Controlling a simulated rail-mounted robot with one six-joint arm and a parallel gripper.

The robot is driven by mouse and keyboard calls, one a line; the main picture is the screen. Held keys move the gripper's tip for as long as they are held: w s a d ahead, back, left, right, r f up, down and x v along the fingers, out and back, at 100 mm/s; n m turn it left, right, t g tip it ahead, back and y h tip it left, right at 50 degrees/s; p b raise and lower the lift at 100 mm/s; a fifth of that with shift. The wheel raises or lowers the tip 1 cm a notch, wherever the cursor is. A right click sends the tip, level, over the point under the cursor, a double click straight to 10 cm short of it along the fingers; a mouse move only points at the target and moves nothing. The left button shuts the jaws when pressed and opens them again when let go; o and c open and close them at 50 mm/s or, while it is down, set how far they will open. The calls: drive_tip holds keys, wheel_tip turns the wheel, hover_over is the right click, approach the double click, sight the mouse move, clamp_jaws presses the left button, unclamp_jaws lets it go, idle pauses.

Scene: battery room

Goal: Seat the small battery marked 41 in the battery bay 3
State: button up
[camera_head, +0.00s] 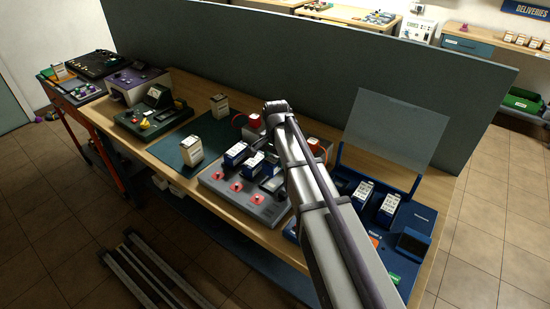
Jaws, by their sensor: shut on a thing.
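A grey battery bay unit (246,203) with red pads along its front lies on the wooden bench. Two blue-and-white batteries, a left one (236,153) and a right one (254,162), stand at its back. My arm reaches in from the lower right, and my gripper (262,146) points down over the back of the unit. It is shut on a small battery, seemingly the right one; my arm and the small size hide the grip. The number 41 and the bay numbers are too small to read. I cannot tell whether the battery touches the bay floor.
A blue case (420,220) with a clear raised lid holds blue batteries on the right. A grey partition (300,60) runs behind the bench.

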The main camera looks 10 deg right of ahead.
drive_tip(key=shift+a+f+b, duration=0.1)
drive_tip(key=shift+f+b, duration=2.3)
drive_tip(key=shift+f, duration=0.3)
drive_tip(key=shift+f+b, duration=0.6)
drive_tip(key=o, duration=1)
wheel_tip(320, 180, up, 11)
drive_tip(key=p, duration=1.1)
drive_tip(key=shift+r, duration=0.2)
drive_tip(key=shift+f, duration=0.15)
